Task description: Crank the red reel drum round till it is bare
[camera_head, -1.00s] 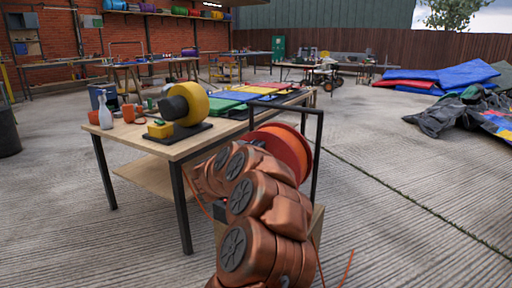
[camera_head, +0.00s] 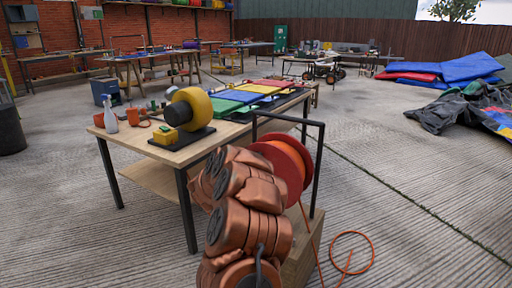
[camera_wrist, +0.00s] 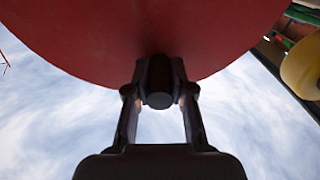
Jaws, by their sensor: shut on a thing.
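The red reel drum (camera_head: 293,158) hangs in a black frame (camera_head: 320,150) beside the wooden table, partly hidden by my arm. Orange line (camera_head: 311,240) runs down from it to the concrete, where a loose loop (camera_head: 371,254) lies. In the wrist view the drum's red face (camera_wrist: 80,30) fills the top. A dark crank handle (camera_wrist: 159,100) sticks out from it. My gripper (camera_wrist: 160,82) is shut on this handle, with one finger on each side. My arm hides the gripper in the head view. How much line is left on the drum cannot be told.
The wooden table (camera_head: 160,146) stands left of the drum, with a yellow blower (camera_head: 189,108), a spray bottle (camera_head: 110,115) and coloured mats (camera_head: 240,96). Blue mats (camera_head: 468,67) and dark sheeting (camera_head: 440,110) lie at right. The concrete right of the reel is mostly clear.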

